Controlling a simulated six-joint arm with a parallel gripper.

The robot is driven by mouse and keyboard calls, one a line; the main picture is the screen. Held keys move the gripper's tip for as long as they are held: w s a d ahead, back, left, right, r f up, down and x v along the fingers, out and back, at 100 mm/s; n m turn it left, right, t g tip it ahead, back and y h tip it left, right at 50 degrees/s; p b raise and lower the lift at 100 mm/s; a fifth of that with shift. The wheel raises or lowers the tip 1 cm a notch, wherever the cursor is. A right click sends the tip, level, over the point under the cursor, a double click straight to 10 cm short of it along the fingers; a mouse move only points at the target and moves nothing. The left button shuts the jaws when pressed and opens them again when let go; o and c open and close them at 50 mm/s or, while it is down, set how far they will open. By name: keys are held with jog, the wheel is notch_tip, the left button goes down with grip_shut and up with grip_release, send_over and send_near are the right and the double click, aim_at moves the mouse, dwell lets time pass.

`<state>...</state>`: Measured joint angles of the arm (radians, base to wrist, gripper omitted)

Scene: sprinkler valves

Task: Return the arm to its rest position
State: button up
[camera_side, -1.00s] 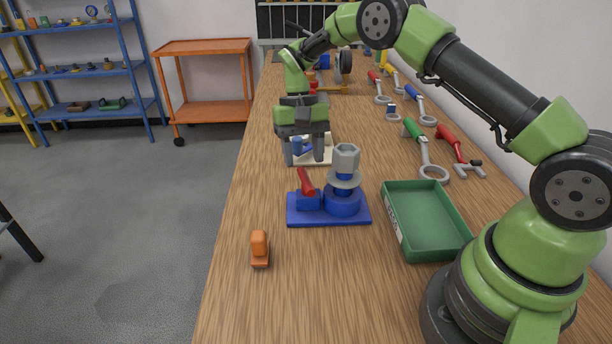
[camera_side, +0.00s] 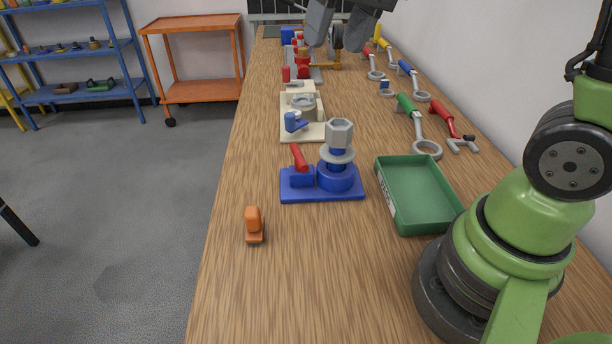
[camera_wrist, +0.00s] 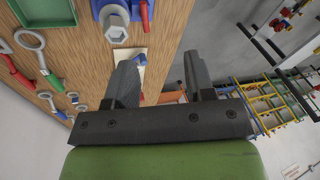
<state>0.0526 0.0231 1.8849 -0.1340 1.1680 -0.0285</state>
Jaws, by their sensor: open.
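My gripper (camera_side: 338,30) is at the top edge of the side view, high above the bench and cut off by the frame. It is open and empty, and its two grey fingers (camera_wrist: 160,82) also show apart in the wrist view. A blue valve (camera_side: 322,182) with a red lever, a grey ring and a grey hex nut stands upright on the bench below. A cream plate (camera_side: 303,127) with a small blue part and a grey ring lies behind it. My gripper touches none of these.
A green tray (camera_side: 418,196) stands empty right of the blue valve. An orange piece (camera_side: 254,224) stands near the bench's left edge. Several wrenches (camera_side: 415,118) lie along the right side, and red valve parts (camera_side: 301,66) stand farther back.

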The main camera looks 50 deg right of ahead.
jog(key=s+a+r+t, duration=0.1)
jog(key=s+t, duration=0.3)
jog(key=s, duration=0.8)
jog(key=shift+s+a+n, duration=0.15)
jog(key=shift+a+n, duration=0.1)
jog(key=shift+n, duration=0.15)
jog(key=o, duration=0.4)
jog(key=shift+s+f, duration=0.1)
jog(key=shift+s, duration=0.05)
jog(key=shift+c, duration=0.2)
jog(key=o, duration=0.3)
jog(key=shift+w, duration=0.2)
jog(key=o, duration=0.3)
jog(key=w+n, duration=0.1)
jog(key=w, duration=0.1)
jog(key=w+n+g, duration=0.1)
jog(key=w, duration=0.1)
jog(key=w+d+n, duration=0.1)
jog(key=w+n, duration=0.1)
jog(key=shift+g, duration=0.4)
jog(key=n+g+h, duration=0.2)
jog(key=n+g, duration=0.3)
jog(key=n, duration=0.6)
send_over(299, 153)
notch_tip(299, 153, down, 14)
jog(key=shift+n, duration=0.3)
notch_tip(299, 153, down, 10)
jog(key=shift+f, duration=0.2)
